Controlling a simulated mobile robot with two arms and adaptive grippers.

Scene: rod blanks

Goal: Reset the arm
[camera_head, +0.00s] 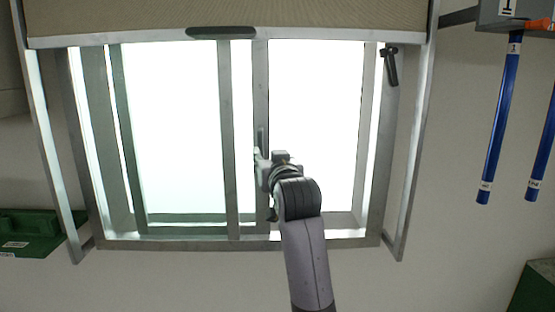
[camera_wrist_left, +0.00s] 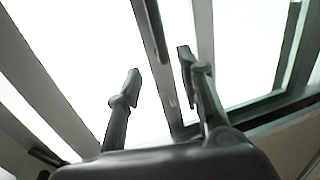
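My left arm (camera_head: 307,262) reaches up from the bottom of the head view toward a sliding window. My left gripper (camera_head: 262,158) is in front of the window's middle upright (camera_head: 261,85), beside the slim handle on it. My right gripper is not in view.
A beige blind (camera_head: 130,15) with a dark pull (camera_head: 221,33) hangs over the window top. A dark latch (camera_head: 390,66) is on the right frame. Blue rods (camera_head: 500,120) hang from a grey holder (camera_head: 510,14) at right. A green container (camera_head: 30,228) is at left.

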